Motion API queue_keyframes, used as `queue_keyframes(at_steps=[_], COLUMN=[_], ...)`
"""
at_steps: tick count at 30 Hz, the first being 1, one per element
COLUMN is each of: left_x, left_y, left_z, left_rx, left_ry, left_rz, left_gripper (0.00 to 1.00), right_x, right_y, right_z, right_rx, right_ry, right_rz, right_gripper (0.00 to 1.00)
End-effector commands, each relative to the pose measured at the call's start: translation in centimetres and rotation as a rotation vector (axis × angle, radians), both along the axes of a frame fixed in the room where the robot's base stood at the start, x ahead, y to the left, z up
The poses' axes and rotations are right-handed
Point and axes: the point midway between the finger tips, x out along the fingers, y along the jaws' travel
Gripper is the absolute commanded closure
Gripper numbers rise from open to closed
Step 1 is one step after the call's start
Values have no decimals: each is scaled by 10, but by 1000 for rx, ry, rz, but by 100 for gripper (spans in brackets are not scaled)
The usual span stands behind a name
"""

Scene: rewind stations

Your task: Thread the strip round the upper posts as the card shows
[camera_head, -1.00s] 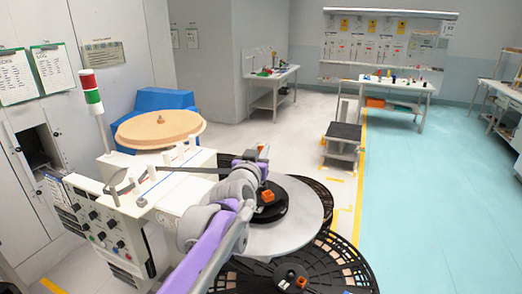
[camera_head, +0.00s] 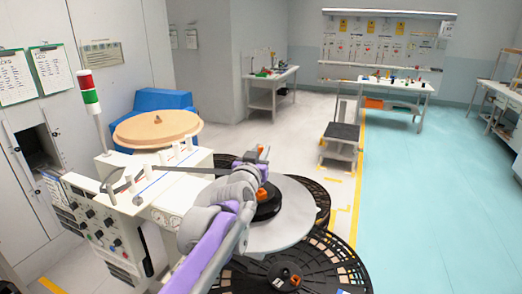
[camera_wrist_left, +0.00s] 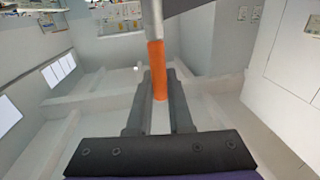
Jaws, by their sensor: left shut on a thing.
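The dark strip (camera_head: 195,169) runs nearly straight from the posts on top of the white machine towards my left gripper. Short pale upper posts (camera_head: 148,170) stand on the machine top; I cannot tell exactly how the strip passes them. My left gripper (camera_head: 261,156) is out to the right of the machine, above the black reel hub. In the left wrist view, its fingers (camera_wrist_left: 158,88) are shut on an orange handle (camera_wrist_left: 157,68), with a grey piece, perhaps the strip, at its top. Sheets hang on the wall (camera_head: 52,65); I cannot tell which is the card. My right gripper is out of view.
A wooden reel (camera_head: 157,127) lies flat behind the machine, by a blue block (camera_head: 162,100). A red and green signal light (camera_head: 89,92) rises at the machine's left. A grey disc (camera_head: 290,232) and black slotted reels (camera_head: 335,268) lie below my arm.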

Motion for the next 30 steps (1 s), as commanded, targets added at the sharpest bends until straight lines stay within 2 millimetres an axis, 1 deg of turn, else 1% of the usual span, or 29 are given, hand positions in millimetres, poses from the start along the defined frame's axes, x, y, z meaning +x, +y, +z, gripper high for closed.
queue_keyframes(at_steps=[24, 30], left_x=[0, 0], left_y=[0, 0], left_z=[-33, -38], left_rx=[0, 0], left_ry=[0, 0], left_rz=[0, 1], left_gripper=[100, 100], right_x=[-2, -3], right_y=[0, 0], right_z=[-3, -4], right_rx=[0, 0], right_ry=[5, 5], right_rz=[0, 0], right_gripper=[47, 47])
